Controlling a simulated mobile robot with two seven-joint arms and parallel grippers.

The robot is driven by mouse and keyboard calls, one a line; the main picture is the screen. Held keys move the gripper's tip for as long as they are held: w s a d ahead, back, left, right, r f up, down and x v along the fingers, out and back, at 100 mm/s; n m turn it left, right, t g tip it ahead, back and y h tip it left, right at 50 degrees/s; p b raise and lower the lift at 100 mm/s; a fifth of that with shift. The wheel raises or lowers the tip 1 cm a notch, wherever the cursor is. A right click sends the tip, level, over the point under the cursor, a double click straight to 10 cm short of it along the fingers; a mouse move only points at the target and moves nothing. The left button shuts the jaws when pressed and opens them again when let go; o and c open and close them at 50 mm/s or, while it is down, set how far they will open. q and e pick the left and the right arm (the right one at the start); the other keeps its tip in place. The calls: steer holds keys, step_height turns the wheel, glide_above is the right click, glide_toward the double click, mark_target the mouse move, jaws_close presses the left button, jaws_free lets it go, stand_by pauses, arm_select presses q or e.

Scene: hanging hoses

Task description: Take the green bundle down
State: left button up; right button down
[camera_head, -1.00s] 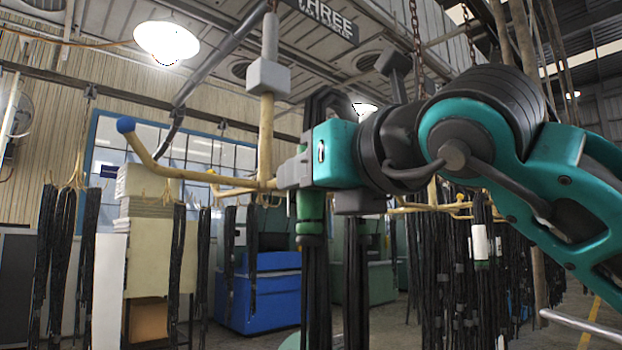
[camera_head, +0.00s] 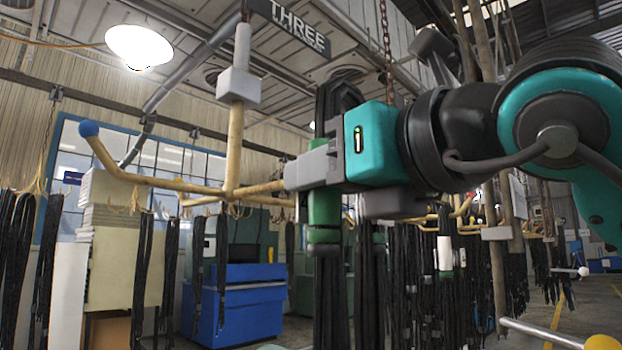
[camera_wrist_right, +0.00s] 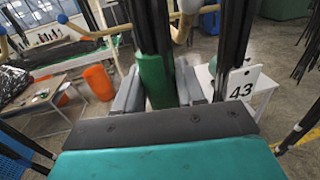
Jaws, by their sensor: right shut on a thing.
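The green bundle (camera_head: 324,210) is a set of long black hoses with a green wrap near its top. It hangs upright, the black strands running down below the wrap. My right gripper (camera_head: 305,172) is shut on it at the wrap. In the right wrist view the green wrap (camera_wrist_right: 155,80) sits between the two grey fingers. The yellow hanger (camera_head: 180,182) with a blue ball at its left tip has an arm reaching to the gripper. The gripper hides where bundle and arm meet, so I cannot tell if they touch. My left gripper is not in view.
Black hose bundles (camera_head: 450,290) hang close together on the right, one with a white wrap (camera_head: 445,252). A white tag marked 43 (camera_wrist_right: 241,84) is beside the wrap. A sign reading THREE (camera_head: 290,22) is above. A blue cabinet (camera_head: 240,300) stands behind.

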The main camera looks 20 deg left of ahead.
steer(key=w+b+v, duration=0.1)
steer(key=b+v, duration=0.1)
steer(key=v, duration=0.6)
steer(key=shift+d+r, duration=0.15)
steer(key=shift+d, duration=0.35)
steer(key=shift+w, duration=0.1)
stand_by(0.3)
